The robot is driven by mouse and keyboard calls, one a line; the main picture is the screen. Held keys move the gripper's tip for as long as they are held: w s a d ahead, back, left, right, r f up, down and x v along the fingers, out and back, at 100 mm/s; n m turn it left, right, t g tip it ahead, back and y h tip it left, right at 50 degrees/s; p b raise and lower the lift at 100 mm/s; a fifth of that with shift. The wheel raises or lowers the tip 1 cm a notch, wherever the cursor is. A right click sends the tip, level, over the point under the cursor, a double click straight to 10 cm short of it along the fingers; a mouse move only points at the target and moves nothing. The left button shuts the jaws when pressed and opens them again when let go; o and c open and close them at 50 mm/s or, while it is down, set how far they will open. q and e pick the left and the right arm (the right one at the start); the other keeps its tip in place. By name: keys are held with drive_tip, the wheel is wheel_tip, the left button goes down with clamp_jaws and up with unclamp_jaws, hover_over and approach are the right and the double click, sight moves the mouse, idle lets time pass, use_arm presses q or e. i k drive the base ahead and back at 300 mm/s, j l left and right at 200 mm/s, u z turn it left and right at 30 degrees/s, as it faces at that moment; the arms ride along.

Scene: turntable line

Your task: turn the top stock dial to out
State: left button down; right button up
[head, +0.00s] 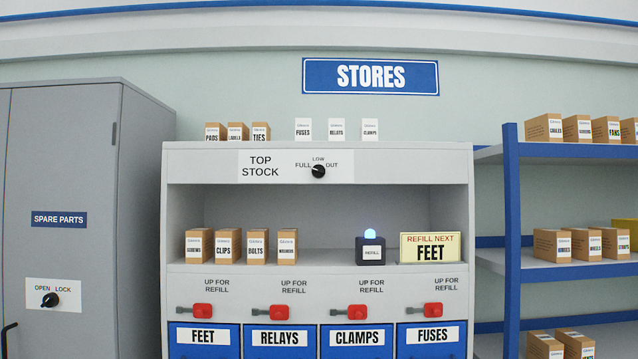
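The top stock dial (318,171) is a small round black knob on the white panel across the top of the grey stores cabinet (400,163). FULL is printed on its left, LOW above it and OUT on its right. Its pointer is too small to read for certain. Neither of my grippers is in the head view, and nothing covers the dial.
Small boxes (261,131) stand on the cabinet top, more (287,246) on the shelf below. Red levers (202,312) stick out above the blue bins (203,350). A grey locker (75,200) stands left, a blue rack (511,240) right.

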sight(318, 170)
drive_tip(key=i+j+z, duration=0.2)
drive_tip(key=z, duration=0.25)
drive_tip(key=i+j+z, duration=0.35)
drive_tip(key=z, duration=0.15)
